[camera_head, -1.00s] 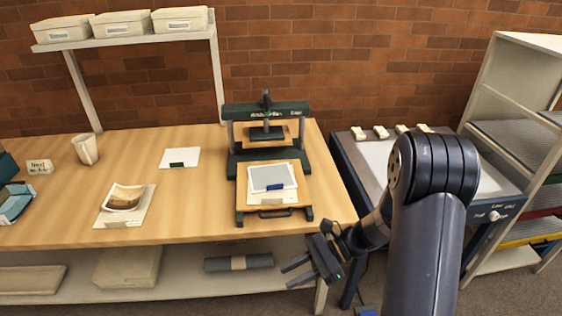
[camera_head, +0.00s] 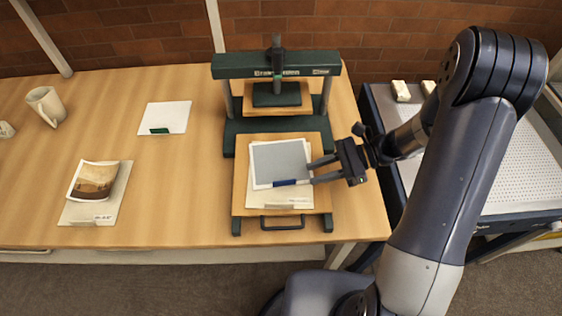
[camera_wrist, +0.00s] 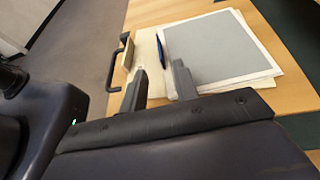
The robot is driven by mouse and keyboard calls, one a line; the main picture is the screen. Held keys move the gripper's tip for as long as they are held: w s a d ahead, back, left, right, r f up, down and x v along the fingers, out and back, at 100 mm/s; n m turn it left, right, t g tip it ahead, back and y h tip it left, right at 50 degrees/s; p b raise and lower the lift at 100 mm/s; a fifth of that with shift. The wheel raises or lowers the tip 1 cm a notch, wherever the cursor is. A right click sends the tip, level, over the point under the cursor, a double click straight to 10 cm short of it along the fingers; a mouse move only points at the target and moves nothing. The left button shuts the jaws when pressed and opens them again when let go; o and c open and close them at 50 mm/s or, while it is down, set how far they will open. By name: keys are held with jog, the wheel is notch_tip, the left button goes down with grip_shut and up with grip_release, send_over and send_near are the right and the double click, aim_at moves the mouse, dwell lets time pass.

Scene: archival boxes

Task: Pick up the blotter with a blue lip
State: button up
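The blotter with a blue lip (camera_head: 281,161) is a grey, white-edged sheet lying flat in a stack on the wooden press board. Its blue lip (camera_head: 291,182) is at the front edge. The blotter also shows in the wrist view (camera_wrist: 215,48), with the lip (camera_wrist: 160,48) at its left edge. My gripper (camera_head: 310,171) is open at the right side of the stack, fingers pointing left. In the wrist view the lip is ahead of the gap between my fingertips (camera_wrist: 156,74), with nothing between them. Height above the sheet is hard to tell.
A cream card (camera_head: 290,201) lies under the blotter. The green press (camera_head: 276,65) stands behind it, and a handle (camera_head: 283,223) sits in front. A white sheet with a green lip (camera_head: 166,117), a photo on a card (camera_head: 96,180) and a mug (camera_head: 46,106) are to the left.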

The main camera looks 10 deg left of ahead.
aim_at(283, 181)
jog(key=x, duration=0.4)
jog(key=shift+s+a, duration=0.15)
jog(key=shift+a, duration=0.05)
jog(key=shift+r+p+x, duration=0.2)
jog(key=shift+p+x, duration=0.25)
jog(key=shift+x, duration=0.85)
jog(key=shift+r+p+x, duration=0.15)
jog(key=shift+p+x, duration=0.3)
jog(key=shift+x, duration=0.9)
jog(key=shift+a, duration=0.15)
jog(key=shift+c, duration=0.2)
grip_shut()
